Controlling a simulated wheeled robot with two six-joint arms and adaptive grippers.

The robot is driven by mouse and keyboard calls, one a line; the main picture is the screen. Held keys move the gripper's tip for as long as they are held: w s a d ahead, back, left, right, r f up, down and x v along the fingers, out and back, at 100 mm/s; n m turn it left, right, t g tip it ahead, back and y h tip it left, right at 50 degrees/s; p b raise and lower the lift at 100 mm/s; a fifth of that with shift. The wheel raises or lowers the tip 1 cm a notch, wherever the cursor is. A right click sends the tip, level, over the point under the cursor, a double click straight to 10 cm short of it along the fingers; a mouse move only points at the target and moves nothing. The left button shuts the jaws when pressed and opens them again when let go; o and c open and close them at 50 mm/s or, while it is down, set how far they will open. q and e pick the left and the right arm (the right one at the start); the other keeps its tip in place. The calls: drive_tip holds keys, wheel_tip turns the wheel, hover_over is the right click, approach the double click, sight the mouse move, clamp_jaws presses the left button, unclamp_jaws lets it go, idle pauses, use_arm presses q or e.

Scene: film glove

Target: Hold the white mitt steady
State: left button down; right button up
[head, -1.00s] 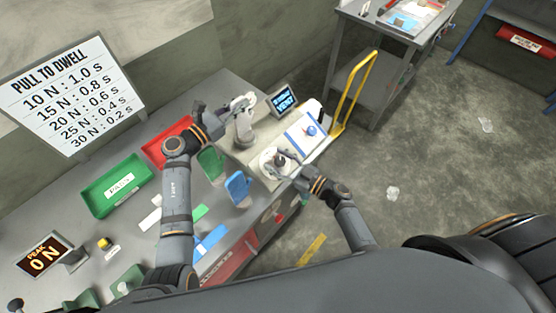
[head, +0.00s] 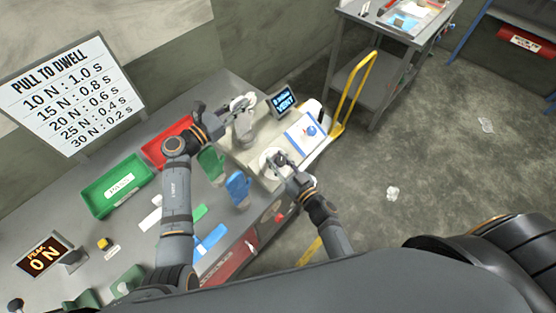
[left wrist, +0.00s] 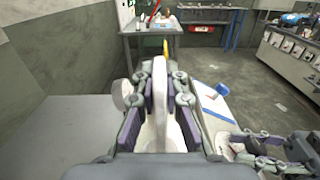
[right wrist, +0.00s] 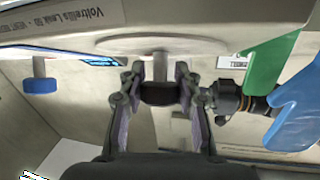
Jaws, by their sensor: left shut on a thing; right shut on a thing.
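The white mitt (head: 243,127) stands upright on the beige machine at the back of the bench. My left gripper (head: 241,104) is shut on its upper part. In the left wrist view the mitt (left wrist: 160,125) rises as a pale shape between the two fingers. My right gripper (head: 281,162) is at the near side of the same machine, beside a white round part (head: 268,161). In the right wrist view it is shut on a dark knob (right wrist: 160,93) on a short pale stem. The fingers hide the knob's sides.
A green mitt (head: 211,164) and a blue mitt (head: 238,187) stand close left of my right gripper. A small screen (head: 284,102) reads VENT. A blue knob (head: 310,130) sits on the white panel. Red (head: 165,150) and green (head: 118,187) trays lie left.

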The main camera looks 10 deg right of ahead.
drive_tip(key=o, duration=1.2)
drive_tip(key=v, duration=1.2)
drive_tip(key=shift+f, duration=0.1)
